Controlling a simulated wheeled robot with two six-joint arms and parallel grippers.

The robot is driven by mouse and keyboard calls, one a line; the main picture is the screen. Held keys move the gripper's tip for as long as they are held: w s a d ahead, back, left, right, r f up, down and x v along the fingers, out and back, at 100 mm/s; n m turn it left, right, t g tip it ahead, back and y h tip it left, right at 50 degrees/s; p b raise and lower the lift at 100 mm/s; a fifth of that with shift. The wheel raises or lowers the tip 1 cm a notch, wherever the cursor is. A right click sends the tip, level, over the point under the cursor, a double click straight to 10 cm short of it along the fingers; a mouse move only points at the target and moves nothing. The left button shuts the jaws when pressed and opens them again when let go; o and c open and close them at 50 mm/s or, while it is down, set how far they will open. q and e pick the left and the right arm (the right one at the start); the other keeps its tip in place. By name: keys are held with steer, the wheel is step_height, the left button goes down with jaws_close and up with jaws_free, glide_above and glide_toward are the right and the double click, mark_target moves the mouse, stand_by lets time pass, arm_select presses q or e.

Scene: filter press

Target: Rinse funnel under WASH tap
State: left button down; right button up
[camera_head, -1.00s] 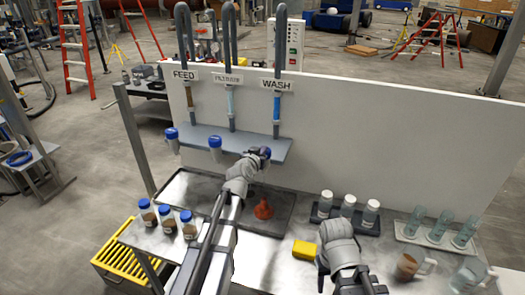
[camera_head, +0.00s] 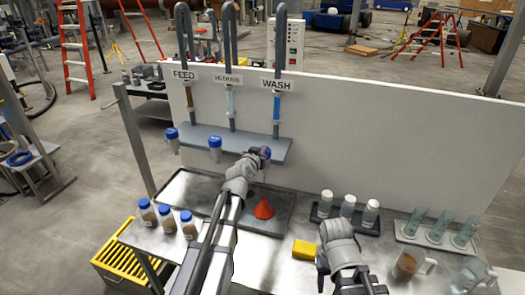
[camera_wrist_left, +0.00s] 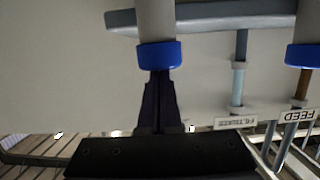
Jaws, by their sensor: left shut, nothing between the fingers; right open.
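The red funnel (camera_head: 263,209) stands mouth-down on the dark tray (camera_head: 180,192), below the WASH tap. The WASH label (camera_head: 277,84) is on the wall, with a blue-filled tube (camera_head: 276,108) below it. My left gripper (camera_head: 264,154) is at the WASH tap's blue collar, which it partly hides. In the left wrist view, its dark fingers (camera_wrist_left: 158,105) are shut and empty, just below a blue collar (camera_wrist_left: 160,56); contact is unclear. I cannot tell whether water runs. My right gripper (camera_head: 322,268) is open at the front of the bench, largely hidden by its wrist.
FEED (camera_head: 172,134) and FILTRATE (camera_head: 215,142) taps hang left of the WASH tap. Several blue-capped jars (camera_head: 166,217) stand at the left. A yellow sponge (camera_head: 305,249), white bottles (camera_head: 347,206), glass cylinders (camera_head: 439,226) and a brown-filled beaker (camera_head: 408,264) stand right.

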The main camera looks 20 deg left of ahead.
arm_select(q)
steer(key=shift+r+p, duration=0.5)
steer(key=shift+p, duration=0.05)
step_height(320, 180, up, 3)
steer(key=p, duration=0.3)
steer(key=p+v, duration=0.2)
steer(key=v, duration=0.8)
